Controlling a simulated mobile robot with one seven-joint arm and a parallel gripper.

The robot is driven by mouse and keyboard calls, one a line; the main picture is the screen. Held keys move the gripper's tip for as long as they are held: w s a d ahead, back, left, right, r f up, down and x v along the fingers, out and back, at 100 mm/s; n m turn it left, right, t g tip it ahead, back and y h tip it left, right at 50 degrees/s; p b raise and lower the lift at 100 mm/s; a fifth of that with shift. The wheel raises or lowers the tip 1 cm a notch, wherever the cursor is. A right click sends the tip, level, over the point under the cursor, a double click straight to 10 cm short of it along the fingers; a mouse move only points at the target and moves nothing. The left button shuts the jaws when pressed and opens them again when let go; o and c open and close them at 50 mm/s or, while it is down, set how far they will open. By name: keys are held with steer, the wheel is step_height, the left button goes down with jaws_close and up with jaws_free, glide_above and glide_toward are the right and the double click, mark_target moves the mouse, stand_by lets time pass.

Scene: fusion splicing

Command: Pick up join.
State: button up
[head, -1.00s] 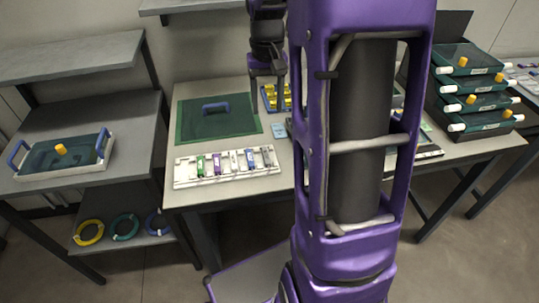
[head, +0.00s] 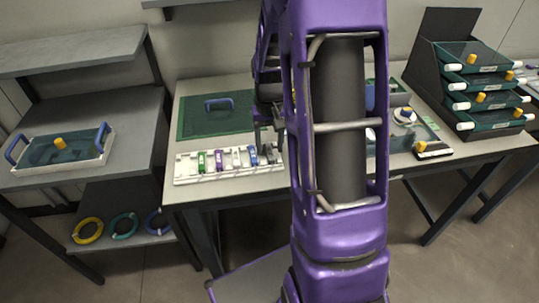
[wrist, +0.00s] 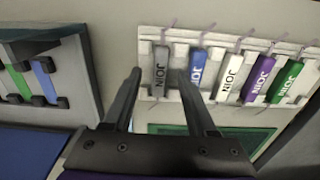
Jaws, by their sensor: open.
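Several tubes marked JOIN stand in a row in a white rack (head: 228,174). In the wrist view they are grey (wrist: 160,72), blue (wrist: 198,69), white (wrist: 229,76), purple (wrist: 258,80) and green (wrist: 288,84). My gripper (wrist: 158,76) is open and empty. Its two fingertips appear on either side of the grey join, the right one between grey and blue. I cannot tell how far above the rack they are. In the head view my gripper (head: 267,142) is over the rack's right end, partly covering the grey join.
A tray with blue handles (head: 62,150) is on the left shelf. Stacked green trays (head: 480,85) stand at the right. My arm hides the middle of the table.

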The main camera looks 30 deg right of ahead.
steer(key=shift+f, duration=0.4)
jaws_close()
